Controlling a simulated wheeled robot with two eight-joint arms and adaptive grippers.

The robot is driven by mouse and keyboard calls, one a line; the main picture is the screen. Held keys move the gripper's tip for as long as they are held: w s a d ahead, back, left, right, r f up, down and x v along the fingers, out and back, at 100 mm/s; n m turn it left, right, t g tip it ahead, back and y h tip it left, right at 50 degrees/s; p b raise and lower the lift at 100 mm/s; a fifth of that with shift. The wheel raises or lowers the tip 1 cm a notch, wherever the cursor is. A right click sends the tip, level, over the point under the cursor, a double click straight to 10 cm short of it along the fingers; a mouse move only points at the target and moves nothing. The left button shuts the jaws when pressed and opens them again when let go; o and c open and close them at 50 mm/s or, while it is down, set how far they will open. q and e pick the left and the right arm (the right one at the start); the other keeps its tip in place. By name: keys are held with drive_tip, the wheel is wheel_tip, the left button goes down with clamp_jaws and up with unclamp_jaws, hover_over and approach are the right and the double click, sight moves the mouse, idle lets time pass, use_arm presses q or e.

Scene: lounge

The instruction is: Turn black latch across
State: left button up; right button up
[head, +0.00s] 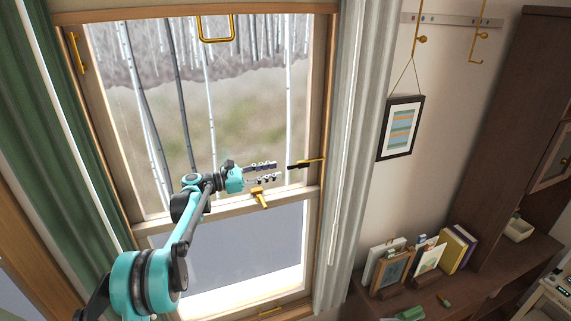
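The black latch (298,165) is a short black handle on a brass arm at the right side of the window frame. It lies roughly level and points left, over the edge of the window. My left gripper (279,172) is just left of the latch's black end, with its two fingers spread and pointing right. Nothing shows between the fingers, and a small gap seems to separate them from the latch. I cannot tell their exact depth from it. My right gripper is out of view.
A brass catch (260,198) sits on the window's middle rail, just below my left gripper. A grey curtain (350,150) hangs close to the right, and a green curtain (50,130) hangs at the left. A cabinet top (460,285) with frames and books stands lower right.

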sight(290, 167)
use_arm(q)
drive_tip(key=p+x, duration=0.1)
drive_tip(key=x, duration=0.6)
clamp_jaws()
